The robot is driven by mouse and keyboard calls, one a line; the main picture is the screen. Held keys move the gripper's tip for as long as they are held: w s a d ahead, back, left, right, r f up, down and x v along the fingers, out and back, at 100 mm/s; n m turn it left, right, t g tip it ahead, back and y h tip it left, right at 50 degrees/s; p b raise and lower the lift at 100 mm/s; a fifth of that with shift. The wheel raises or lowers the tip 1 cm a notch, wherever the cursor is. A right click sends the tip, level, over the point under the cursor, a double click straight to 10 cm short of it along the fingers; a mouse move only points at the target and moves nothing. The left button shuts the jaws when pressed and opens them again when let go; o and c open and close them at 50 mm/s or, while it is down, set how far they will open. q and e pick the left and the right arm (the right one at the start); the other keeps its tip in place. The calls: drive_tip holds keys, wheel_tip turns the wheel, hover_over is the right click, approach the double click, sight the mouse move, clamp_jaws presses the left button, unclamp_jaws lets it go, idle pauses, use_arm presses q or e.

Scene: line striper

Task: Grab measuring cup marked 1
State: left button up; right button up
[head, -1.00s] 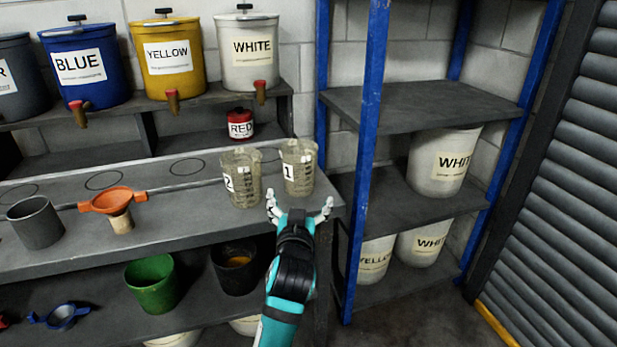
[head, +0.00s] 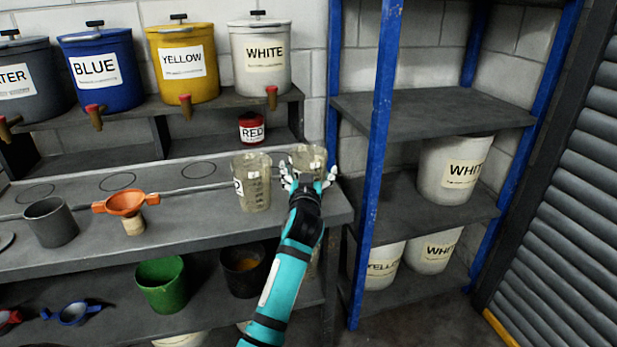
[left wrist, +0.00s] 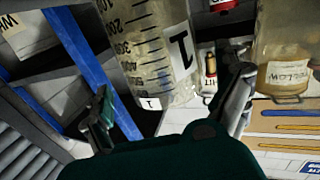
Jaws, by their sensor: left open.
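The measuring cup marked 1 (head: 305,157) stands at the right end of the workbench, a clear beaker with a scale. In the left wrist view the cup (left wrist: 152,50) appears large, with its "1" label facing the camera. My left gripper (head: 308,181) is open at the near side of this cup, and its fingers hide the cup's lower part in the head view. In the wrist view the fingers (left wrist: 170,98) are spread to either side of the cup's end. The measuring cup marked 2 (head: 252,185) stands just left of it. My right gripper is not in view.
A blue-posted shelf (head: 378,150) stands close on the right. A small red can (head: 251,128) is behind the cups. An orange funnel (head: 126,203) and a grey cup (head: 50,222) stand farther left on the bench (head: 190,235). Labelled buckets line the upper shelf.

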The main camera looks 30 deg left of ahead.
sight(310, 156)
use_arm(q)
drive_tip(key=x, duration=0.4)
drive_tip(key=shift+w+a+f, duration=0.15)
drive_tip(key=shift+a+f, duration=0.05)
drive_tip(key=shift+f, duration=0.05)
drive_tip(key=c, duration=0.9)
